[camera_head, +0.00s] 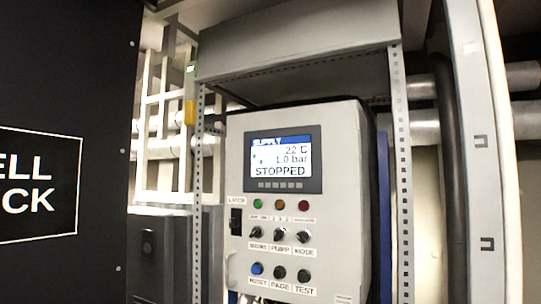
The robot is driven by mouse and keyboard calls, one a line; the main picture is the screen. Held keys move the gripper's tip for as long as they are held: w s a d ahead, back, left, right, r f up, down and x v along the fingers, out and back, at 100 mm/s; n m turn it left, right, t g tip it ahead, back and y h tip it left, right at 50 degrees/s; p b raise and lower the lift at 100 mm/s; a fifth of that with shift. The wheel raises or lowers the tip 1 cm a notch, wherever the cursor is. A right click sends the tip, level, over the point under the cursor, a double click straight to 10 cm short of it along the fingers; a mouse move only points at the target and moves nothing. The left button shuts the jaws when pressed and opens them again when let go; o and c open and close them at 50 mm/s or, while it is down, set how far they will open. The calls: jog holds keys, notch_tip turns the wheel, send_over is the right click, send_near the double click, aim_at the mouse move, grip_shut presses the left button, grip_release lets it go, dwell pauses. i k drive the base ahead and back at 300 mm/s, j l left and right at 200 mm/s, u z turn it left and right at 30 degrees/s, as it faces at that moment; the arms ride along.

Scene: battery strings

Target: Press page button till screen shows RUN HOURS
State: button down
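A grey control box (345,150) hangs in a metal frame at the middle of the view. Its screen (283,163) has a blue header reading SUPPLY, with 22 C, 1.0 bar and STOPPED below. The black page button (280,272) sits in the bottom row above the label PAGE. The blue reset button (257,269) is to its left and the black test button (304,276) to its right. My gripper is not in view, and nothing covers the buttons.
Green, amber and red lamps (304,206) and a row of knobs (280,236) sit above the buttons. Perforated uprights (404,180) flank the box. A black panel (60,90) fills the left side. Pipes (425,126) run behind at right.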

aim_at(278, 273)
jog(key=i+j+u, duration=0.1)
jog(key=u, duration=0.25)
jog(key=i+u, duration=0.15)
jog(key=u, duration=0.2)
jog(key=i+u, duration=0.15)
jog(key=u, duration=0.2)
jog(key=l, duration=0.1)
